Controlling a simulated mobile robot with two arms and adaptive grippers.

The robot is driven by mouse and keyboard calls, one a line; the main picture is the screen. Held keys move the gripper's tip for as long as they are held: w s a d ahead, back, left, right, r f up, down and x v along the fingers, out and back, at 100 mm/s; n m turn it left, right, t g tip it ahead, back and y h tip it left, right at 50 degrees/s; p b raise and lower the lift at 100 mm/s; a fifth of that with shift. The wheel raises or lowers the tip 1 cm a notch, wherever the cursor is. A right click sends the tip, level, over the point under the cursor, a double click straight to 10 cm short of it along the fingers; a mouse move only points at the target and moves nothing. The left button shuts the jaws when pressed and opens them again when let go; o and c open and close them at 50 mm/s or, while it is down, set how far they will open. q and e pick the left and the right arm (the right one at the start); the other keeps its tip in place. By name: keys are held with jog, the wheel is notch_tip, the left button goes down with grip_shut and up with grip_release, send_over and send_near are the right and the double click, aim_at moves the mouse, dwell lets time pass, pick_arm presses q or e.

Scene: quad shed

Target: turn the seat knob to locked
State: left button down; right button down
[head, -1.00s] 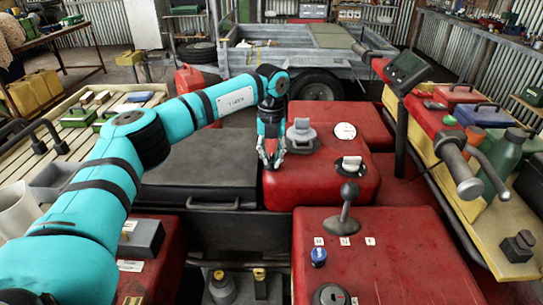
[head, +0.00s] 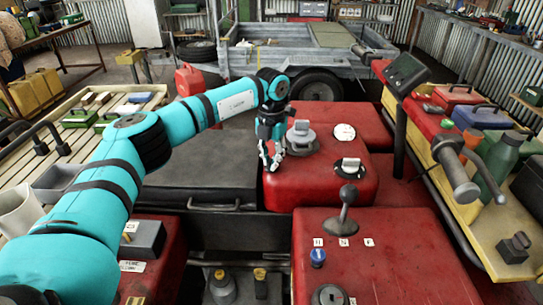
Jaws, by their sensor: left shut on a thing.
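My left gripper (head: 271,161) points down at the left edge of the red housing (head: 318,186). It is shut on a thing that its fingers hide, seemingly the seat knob. Just right of the fingers, a grey winged knob (head: 301,136) on a round base stands on the housing top. A second knob with a pale top (head: 350,167) sits nearer and to the right. I cannot read any markings that tell which knob is the seat knob or where locked lies. My right gripper is not in view.
A round white label (head: 344,132) lies behind the knobs. In front, a lever with a ball end (head: 346,193) and a blue knob (head: 318,256) stand on another red panel. A handlebar with a grip (head: 459,175) and a loaded bench (head: 480,232) bound the right side.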

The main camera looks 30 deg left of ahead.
pick_arm(q)
jog(key=m, duration=0.3)
jog(key=shift+r, duration=0.1)
jog(key=m, duration=0.3)
jog(key=shift+m+p, duration=0.3)
jog(key=shift+p, duration=0.1)
jog(key=m, duration=0.6)
jog(key=shift+w, duration=0.1)
jog(key=c, duration=1.3)
grip_release()
jog(key=shift+c, duration=0.2)
